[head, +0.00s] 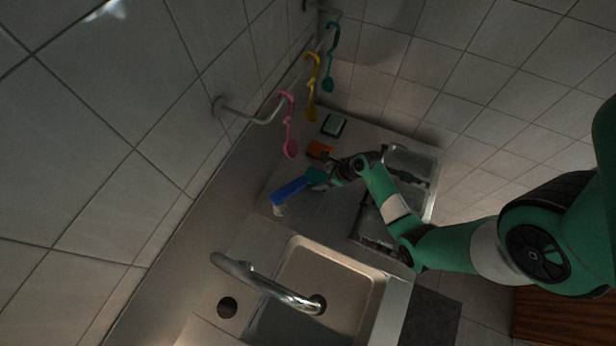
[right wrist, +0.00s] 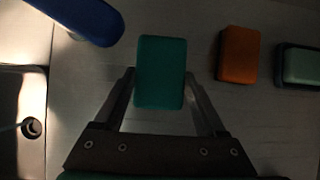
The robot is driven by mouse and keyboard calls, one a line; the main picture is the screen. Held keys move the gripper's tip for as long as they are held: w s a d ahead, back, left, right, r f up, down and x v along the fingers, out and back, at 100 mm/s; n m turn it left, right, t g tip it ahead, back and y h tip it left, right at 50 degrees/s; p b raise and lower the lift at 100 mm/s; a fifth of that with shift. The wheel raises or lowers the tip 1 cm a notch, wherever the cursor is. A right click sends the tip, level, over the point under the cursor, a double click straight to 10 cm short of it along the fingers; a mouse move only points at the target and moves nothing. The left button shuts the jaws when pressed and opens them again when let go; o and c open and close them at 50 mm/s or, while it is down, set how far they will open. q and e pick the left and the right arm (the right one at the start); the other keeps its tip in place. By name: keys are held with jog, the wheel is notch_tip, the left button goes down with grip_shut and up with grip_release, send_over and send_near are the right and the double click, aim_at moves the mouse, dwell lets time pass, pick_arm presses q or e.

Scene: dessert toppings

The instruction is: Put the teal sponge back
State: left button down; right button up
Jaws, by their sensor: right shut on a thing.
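The teal sponge (head: 317,177) is at the tip of my right gripper (head: 327,174) in the head view, over the counter beside the sink. In the right wrist view the teal sponge (right wrist: 160,70) sits between the two fingers of my right gripper (right wrist: 160,92), which is shut on it. I cannot tell whether the sponge touches the counter. My left gripper is not in view.
An orange sponge (head: 320,150) and a pale green sponge (head: 333,125) lie behind it. A blue object (head: 292,189) lies close on the left. Pink (head: 289,125), yellow (head: 311,90) and teal (head: 331,60) utensils hang from a rail. A sink (head: 372,282) with a faucet (head: 262,283) is in front.

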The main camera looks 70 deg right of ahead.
aim_at(309, 177)
jog(key=shift+w+f, duration=0.25)
jog(key=shift+w, duration=0.2)
jog(key=shift+w+f, duration=0.2)
jog(key=shift+w, duration=0.25)
jog(key=w+f+b, duration=0.1)
jog(key=w+f, duration=0.1)
jog(key=w, duration=0.1)
jog(key=shift+d+f+b, duration=0.15)
jog(key=shift+f+b, duration=0.05)
jog(key=shift+b, duration=0.15)
jog(key=o, duration=1.1)
jog(key=shift+o, duration=0.2)
jog(key=shift+r, duration=0.15)
jog(key=p+v, duration=0.4)
jog(key=v, duration=0.7)
jog(key=shift+r+p, duration=0.2)
jog(key=shift+p, duration=0.1)
jog(key=shift+s+r, duration=0.2)
jog(key=shift+s, duration=0.05)
